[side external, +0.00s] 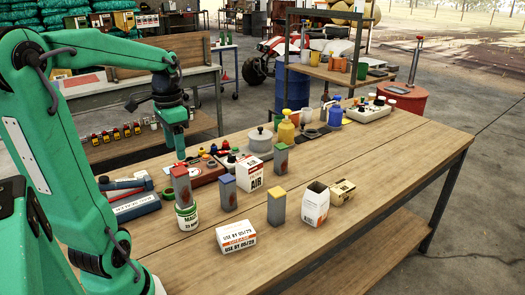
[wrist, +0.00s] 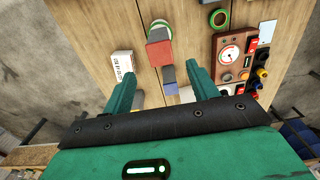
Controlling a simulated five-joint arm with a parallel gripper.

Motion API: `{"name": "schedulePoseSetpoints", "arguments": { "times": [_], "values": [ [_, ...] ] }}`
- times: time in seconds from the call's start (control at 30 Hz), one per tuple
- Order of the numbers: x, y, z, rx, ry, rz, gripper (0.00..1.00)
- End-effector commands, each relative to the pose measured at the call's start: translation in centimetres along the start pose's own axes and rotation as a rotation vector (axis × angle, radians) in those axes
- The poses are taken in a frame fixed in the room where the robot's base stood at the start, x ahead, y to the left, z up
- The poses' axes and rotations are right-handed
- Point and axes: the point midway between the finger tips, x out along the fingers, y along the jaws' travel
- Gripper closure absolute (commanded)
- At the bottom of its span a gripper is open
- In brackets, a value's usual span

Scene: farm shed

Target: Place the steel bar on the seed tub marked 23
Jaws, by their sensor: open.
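Several upright bars with grey sides and coloured tops stand about; I cannot tell by look which is the steel bar. A red-topped bar (side external: 181,184) stands on a white tub with a green label (side external: 187,217); its lettering looks like 23 but is small. My gripper (side external: 178,150) is open and empty, above and behind the tub. In the wrist view its fingers (wrist: 162,72) spread apart, with the red-topped bar (wrist: 160,40) beyond them.
A white carton (side external: 236,236), an open white carton (side external: 316,204) and an AIR box (side external: 254,173) stand on the wooden bench (side external: 370,190). A red-brown gauge panel (side external: 207,168) lies behind the tub. The bench's right part is clear.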

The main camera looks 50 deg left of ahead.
Motion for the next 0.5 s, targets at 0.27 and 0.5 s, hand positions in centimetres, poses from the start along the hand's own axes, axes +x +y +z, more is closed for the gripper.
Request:
{"name": "schedulePoseSetpoints", "arguments": {
  "times": [0.27,0.5],
  "values": [
    [-0.2,1.5,-0.4,0.005,0.026,-0.020,0.41],
    [-0.7,6.4,-1.3,0.010,0.127,-0.069,0.41]
  ]
}}
